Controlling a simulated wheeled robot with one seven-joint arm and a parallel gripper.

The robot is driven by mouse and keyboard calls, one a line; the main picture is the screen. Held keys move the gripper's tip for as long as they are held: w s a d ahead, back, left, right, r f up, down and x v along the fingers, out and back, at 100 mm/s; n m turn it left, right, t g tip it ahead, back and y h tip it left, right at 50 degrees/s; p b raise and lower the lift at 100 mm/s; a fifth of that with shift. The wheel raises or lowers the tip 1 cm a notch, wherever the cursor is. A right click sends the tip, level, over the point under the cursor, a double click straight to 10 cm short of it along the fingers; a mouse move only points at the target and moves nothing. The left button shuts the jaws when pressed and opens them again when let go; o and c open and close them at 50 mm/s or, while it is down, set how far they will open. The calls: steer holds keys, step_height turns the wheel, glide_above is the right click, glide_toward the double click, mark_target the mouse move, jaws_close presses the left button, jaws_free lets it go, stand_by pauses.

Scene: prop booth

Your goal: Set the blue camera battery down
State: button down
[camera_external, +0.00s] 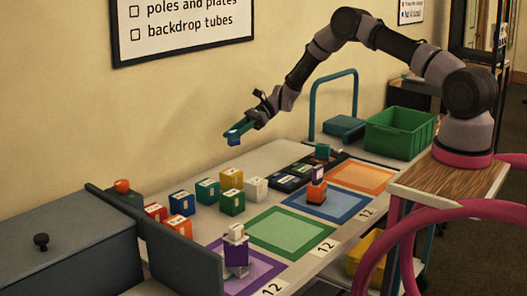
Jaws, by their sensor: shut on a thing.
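My gripper (238,132) is raised above the far side of the table (283,160), with teal fingers pointing down and to the left. It is shut on a small blue block, the blue camera battery (235,141), which shows just under the fingertips. The fingers hide most of it. It hangs in the air, clear of the blocks below. Another blue block (181,203) stands on the table among the other coloured blocks.
Red (156,213), orange (180,230), yellow (232,178), green (232,203) and white (255,189) blocks stand below. Stacks stand on the purple mat (213,282) and blue mat (299,199). The green mat (291,232) and orange mat (361,176) are bare. A green crate (400,133) is behind.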

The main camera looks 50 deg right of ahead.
steer(key=s+d+m+t, duration=0.1)
steer(key=s+d, duration=0.5)
steer(key=d, duration=0.3)
steer(key=shift+m+t+h, duration=0.3)
steer(key=shift+t, duration=0.1)
step_height(320, 180, down, 5)
steer(key=shift+f, duration=2.35)
steer(key=shift+f, duration=0.15)
steer(key=c, duration=0.6)
jaws_free()
